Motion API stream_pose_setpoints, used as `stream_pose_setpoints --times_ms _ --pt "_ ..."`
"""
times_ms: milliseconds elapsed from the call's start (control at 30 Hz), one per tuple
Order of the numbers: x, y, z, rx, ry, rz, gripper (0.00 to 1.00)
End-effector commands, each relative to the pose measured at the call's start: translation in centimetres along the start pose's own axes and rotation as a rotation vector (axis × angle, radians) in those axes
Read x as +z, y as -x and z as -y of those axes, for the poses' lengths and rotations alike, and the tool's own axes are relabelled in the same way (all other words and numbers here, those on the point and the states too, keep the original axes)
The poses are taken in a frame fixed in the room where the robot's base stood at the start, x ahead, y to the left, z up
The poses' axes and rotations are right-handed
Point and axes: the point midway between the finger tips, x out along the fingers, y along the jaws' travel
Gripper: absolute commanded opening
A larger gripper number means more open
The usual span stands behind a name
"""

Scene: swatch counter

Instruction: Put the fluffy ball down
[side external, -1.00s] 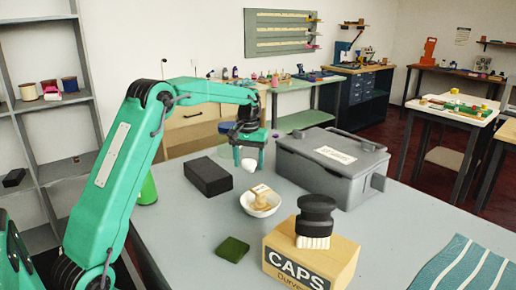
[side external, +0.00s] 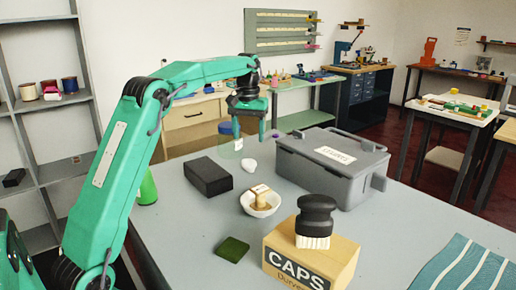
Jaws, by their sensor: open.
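The fluffy ball (side external: 249,165) is small and white. It rests on the grey counter between the black block and the grey box, just behind the white bowl. My gripper (side external: 250,143) is open and empty, raised above the ball and apart from it. Its fingers point down.
A black block (side external: 208,177) lies left of the ball. A white bowl (side external: 262,208) holding a wooden-topped item (side external: 260,195) stands in front. A lidded grey box (side external: 333,165) is at right. A CAPS carton (side external: 312,262) bears a black-handled brush (side external: 316,217). A green pad (side external: 233,250) lies front left.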

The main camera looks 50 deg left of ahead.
Motion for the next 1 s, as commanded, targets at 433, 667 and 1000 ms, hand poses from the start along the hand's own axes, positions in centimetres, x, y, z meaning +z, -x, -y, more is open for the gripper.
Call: stream_pose_setpoints --times_ms 433,667,1000 --pt "0.0 2.8 0.0 0.0 0.0 0.0 0.61" --pt "0.0 2.8 0.0 0.0 0.0 0.001 0.61" --pt "0.1 2.8 0.0 0.0 -0.001 -0.001 0.61"
